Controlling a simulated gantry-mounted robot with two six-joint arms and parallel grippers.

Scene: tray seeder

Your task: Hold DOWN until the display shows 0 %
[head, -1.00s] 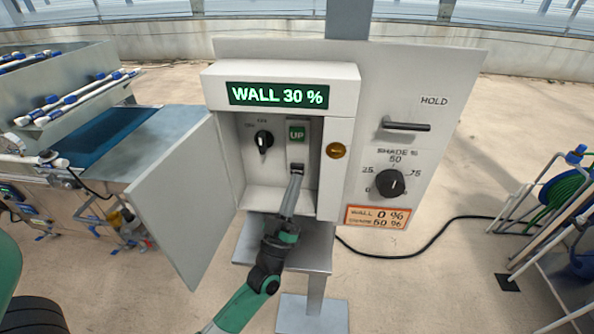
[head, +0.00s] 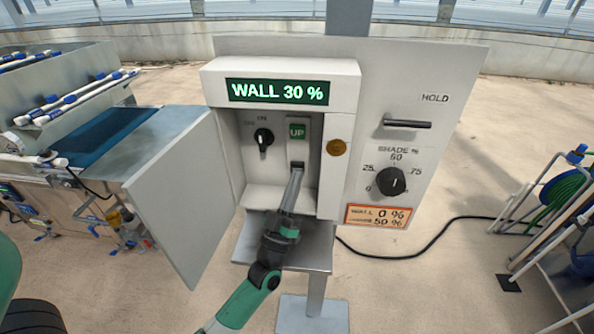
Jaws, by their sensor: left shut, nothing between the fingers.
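The display (head: 278,92) on the control box reads WALL 30 %. Inside the open box the green UP button (head: 297,132) sits above my left gripper (head: 297,170). The gripper is shut and empty, its tip at the panel just below UP. The DOWN button is hidden behind the fingertips, and I cannot tell whether they press it. An orange label (head: 377,216) at lower right reads WALL 0 % with a 50 % line below. My right gripper is not in view.
The box's door (head: 182,198) hangs open to the left of my left arm. A rotary switch (head: 263,138) sits left of UP. An amber lamp (head: 337,148), a HOLD handle (head: 408,124) and a SHADE dial (head: 391,181) are to the right. A small shelf (head: 315,257) is below.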

